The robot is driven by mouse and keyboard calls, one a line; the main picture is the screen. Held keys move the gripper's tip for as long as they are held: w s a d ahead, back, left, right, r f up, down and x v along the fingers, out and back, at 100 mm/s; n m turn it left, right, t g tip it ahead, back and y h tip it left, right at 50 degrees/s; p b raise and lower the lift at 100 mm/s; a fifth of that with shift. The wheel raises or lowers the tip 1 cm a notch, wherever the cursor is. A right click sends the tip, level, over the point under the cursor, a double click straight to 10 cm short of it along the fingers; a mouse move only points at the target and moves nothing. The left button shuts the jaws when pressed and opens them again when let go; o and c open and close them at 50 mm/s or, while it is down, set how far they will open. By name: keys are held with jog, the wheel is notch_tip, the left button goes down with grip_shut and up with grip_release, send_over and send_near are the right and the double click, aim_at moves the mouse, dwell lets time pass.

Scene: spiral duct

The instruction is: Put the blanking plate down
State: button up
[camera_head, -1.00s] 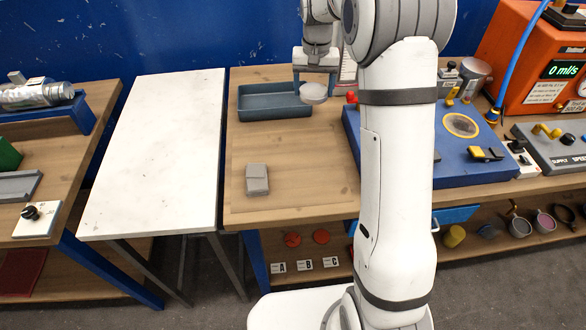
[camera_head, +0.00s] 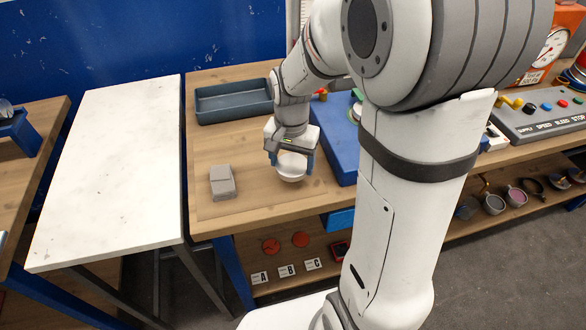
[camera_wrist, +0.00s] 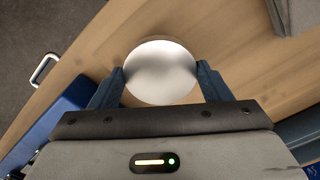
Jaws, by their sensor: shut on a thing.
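The blanking plate (camera_head: 291,167) is a round whitish disc. My gripper (camera_head: 291,163) is shut on it, with one finger at each side of its rim. In the wrist view the plate (camera_wrist: 160,72) sits between the two dark blue fingers of my gripper (camera_wrist: 160,84) with wood below it. It is over the wooden bench top (camera_head: 240,150), near the front edge. I cannot tell whether its underside touches the wood.
A grey block (camera_head: 222,182) lies left of the plate. A dark open tray (camera_head: 233,101) stands behind. A blue rig base (camera_head: 337,140) is close on the right. Bare wood lies between the block and the plate. A white-topped table (camera_head: 110,160) stands left.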

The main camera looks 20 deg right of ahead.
aim_at(292, 165)
jog(key=shift+f, duration=1.95)
jog(key=shift+f, duration=0.15)
jog(key=o, duration=1.1)
jog(key=shift+o, duration=0.2)
